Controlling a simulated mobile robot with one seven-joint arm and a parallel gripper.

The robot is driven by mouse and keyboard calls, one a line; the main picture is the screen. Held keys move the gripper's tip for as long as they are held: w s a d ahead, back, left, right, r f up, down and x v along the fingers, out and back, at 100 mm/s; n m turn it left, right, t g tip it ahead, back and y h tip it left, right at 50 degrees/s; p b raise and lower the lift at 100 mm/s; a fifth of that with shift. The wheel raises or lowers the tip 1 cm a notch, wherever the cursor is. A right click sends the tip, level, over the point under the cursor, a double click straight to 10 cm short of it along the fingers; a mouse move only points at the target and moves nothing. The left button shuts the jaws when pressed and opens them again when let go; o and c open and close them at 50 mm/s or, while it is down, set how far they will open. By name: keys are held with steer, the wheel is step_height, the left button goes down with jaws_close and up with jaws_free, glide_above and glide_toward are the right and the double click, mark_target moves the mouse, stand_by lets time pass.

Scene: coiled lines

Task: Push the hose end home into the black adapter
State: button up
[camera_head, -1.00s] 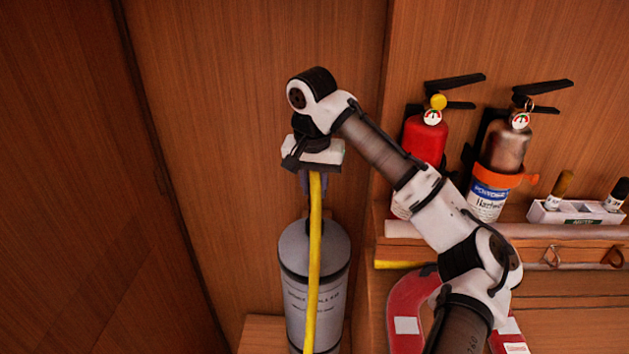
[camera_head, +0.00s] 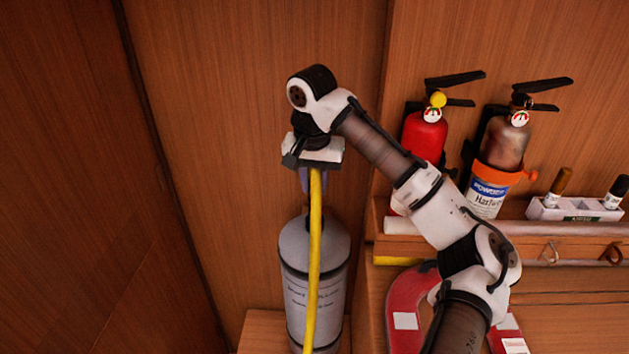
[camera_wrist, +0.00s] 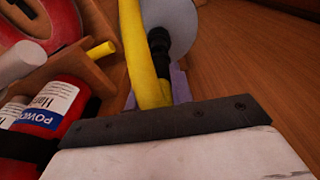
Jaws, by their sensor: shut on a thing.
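My gripper (camera_head: 314,179) points down above a grey cylinder (camera_head: 333,268) and is shut on the yellow hose (camera_head: 313,280). The hose hangs from the jaws down across the cylinder's front. In the wrist view the yellow hose (camera_wrist: 140,50) runs up from the jaws, beside the black adapter (camera_wrist: 158,42) on the pale cylinder (camera_wrist: 183,28). The purple fingers show only in part there. The hose end is hidden at the jaws, so I cannot tell whether it touches the adapter. In the head view the adapter is mostly hidden behind the hose.
A red extinguisher (camera_head: 425,136) and a metallic extinguisher (camera_head: 503,145) stand on the right. A white holder (camera_head: 575,212) with two bottles is beside them. A red curved object (camera_head: 403,305) is below the shelf. Wood panels close off the back; the space left of the cylinder is clear.

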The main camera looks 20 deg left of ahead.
steer(key=shift+f, duration=0.25)
steer(key=shift+f+b, duration=0.4)
steer(key=shift+f, duration=0.5)
steer(key=o, duration=1.4)
steer(key=shift+c, duration=0.2)
step_height(320, 180, up, 3)
steer(key=shift+f+p, duration=0.15)
steer(key=shift+p, duration=0.4)
steer(key=shift+r, duration=1.1)
steer(key=shift+r, duration=0.15)
